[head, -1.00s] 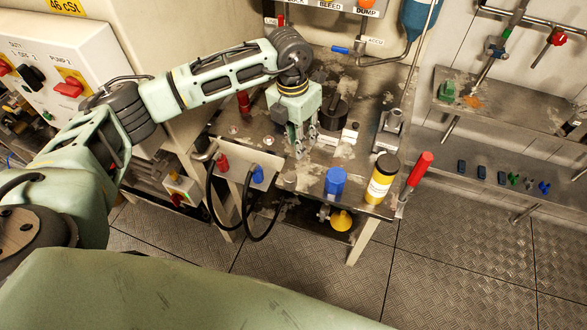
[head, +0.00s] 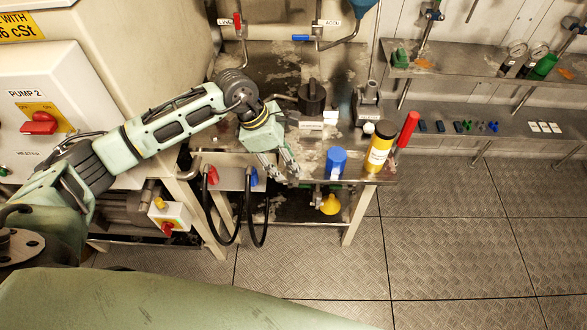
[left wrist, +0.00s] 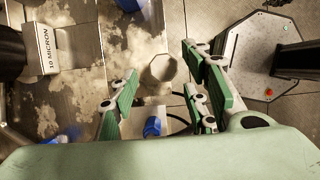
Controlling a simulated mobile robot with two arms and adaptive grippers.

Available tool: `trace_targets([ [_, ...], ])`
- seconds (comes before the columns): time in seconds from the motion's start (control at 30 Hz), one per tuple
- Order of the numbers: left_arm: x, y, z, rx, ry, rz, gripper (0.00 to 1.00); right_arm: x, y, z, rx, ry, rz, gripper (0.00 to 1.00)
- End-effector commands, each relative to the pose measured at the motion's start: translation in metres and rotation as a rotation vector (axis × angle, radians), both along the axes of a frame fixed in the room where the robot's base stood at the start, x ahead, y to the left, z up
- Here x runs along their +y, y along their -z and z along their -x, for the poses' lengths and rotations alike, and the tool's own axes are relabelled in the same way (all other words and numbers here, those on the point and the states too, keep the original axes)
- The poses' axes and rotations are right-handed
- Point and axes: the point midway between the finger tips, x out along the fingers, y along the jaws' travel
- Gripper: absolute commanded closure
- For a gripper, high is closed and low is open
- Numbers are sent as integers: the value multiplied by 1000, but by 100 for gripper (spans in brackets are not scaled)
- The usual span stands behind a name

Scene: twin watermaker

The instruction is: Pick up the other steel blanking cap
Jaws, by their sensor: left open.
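In the left wrist view a pale steel hexagonal piece (left wrist: 160,70), which looks like a blanking cap, lies on the stained bench top. It shows between and a little beyond the fingers of my left gripper (left wrist: 160,101). The fingers are open and hold nothing; I cannot tell how high they are above the cap. In the head view my left gripper (head: 287,176) points down at the bench's front edge, left of a blue cup-like part (head: 336,162). The cap cannot be made out there, likely hidden by the fingers. My right gripper is not in view.
A yellow bottle with a black lid (head: 380,150) and a red-handled bar (head: 407,130) stand right of the blue part. A dark cylinder (head: 312,98) stands behind. Black hoses (head: 240,220) hang from the bench front. The floor to the right is clear.

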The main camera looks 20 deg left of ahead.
Motion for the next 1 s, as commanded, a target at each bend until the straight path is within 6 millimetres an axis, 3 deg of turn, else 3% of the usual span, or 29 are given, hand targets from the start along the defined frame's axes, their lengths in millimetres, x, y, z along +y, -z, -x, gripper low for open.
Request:
trace_targets([
  [0.1,-10,14,-1,6,-1,1,57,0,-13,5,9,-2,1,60],
  [0.23,-15,30,-4,3,-1,1,57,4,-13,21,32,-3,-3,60],
  [0.37,-16,36,-5,1,-2,-1,57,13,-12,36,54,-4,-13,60],
  [0.53,-16,36,-5,1,-1,-1,58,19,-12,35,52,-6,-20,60],
  [1.0,-16,35,-5,1,-1,-1,99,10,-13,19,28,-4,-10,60],
])
